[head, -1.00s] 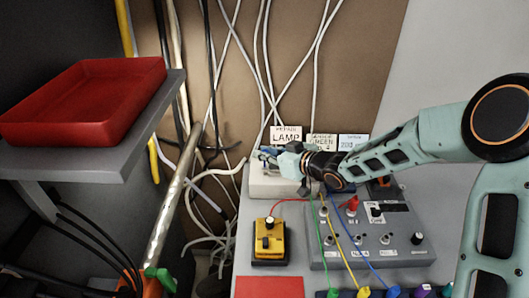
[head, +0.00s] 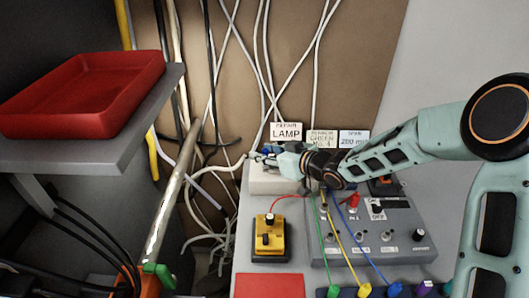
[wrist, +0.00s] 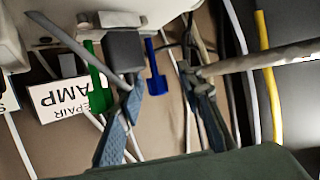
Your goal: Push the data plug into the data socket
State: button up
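My gripper (wrist: 165,85) shows two blue-grey fingers spread well apart in the wrist view, with nothing between their tips. A dark grey block (wrist: 125,50) sits at the tip of the left finger, in front of a white box; I cannot tell whether the finger touches it. It may be the data plug or its socket. A grey cable crosses beside it. Green (wrist: 92,62) and blue (wrist: 155,68) tabs stand on either side of it. In the head view my gripper (head: 262,155) is over the back of the white box (head: 270,180). No plug can be made out clearly there.
A "REPAIR LAMP" sign (head: 286,132) stands behind the white box. A yellow switch unit (head: 270,238) and a grey control panel (head: 370,240) with cables lie in front. A metal pole (head: 170,205) and a shelf with a red tray (head: 85,90) are left.

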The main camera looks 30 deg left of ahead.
jog(key=v, duration=1.2)
jog(key=shift+w, duration=0.1)
